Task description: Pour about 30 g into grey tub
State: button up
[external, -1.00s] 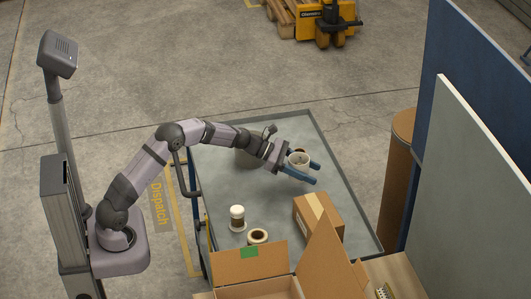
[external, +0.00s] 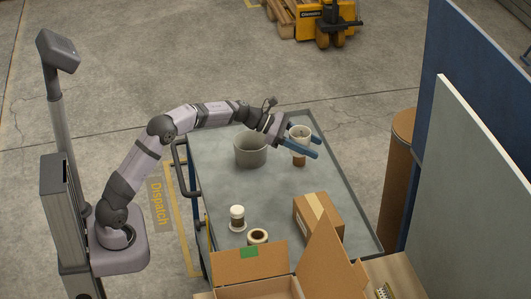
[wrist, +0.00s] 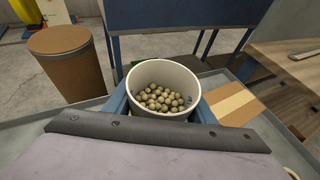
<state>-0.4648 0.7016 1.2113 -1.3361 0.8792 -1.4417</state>
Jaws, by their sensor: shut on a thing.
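The grey tub (external: 250,150) stands upright on the cart top, just left of and below my gripper in the external view. Its inside looks empty from here. My gripper (external: 315,146), with blue fingers, is shut on a white cup (external: 300,132). The cup is roughly upright, beside the tub and not over it. In the wrist view the cup (wrist: 138,72) sits between the fingers and holds many round olive-tan beads (wrist: 160,99). The tub is not visible in the wrist view.
A brown item (external: 299,160) shows just below the cup. A white-topped jar (external: 237,212), a tape roll (external: 258,236) and a closed carton (external: 318,217) sit on the grey cart (external: 285,190). An open carton (external: 250,264) stands in front. The cart's middle is clear.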

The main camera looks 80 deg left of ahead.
jog(key=s+a+n+y+b, duration=0.3)
jog(key=s+a+b, duration=0.4)
jog(key=a, duration=0.3)
jog(key=s+a+n+t+y+b, duration=0.1)
jog(key=s+a+n+y+b, duration=0.25)
jog(key=s+a+b, duration=0.55)
jog(key=s+a+n+y+b, duration=0.3)
jog(key=s+a+y+b, duration=0.15)
jog(key=a, duration=0.75)
jog(key=shift+m+h, duration=0.25)
jog(key=shift+h, duration=0.15)
notch_tip(320, 180, down, 12)
jog(key=shift+p, duration=0.65)
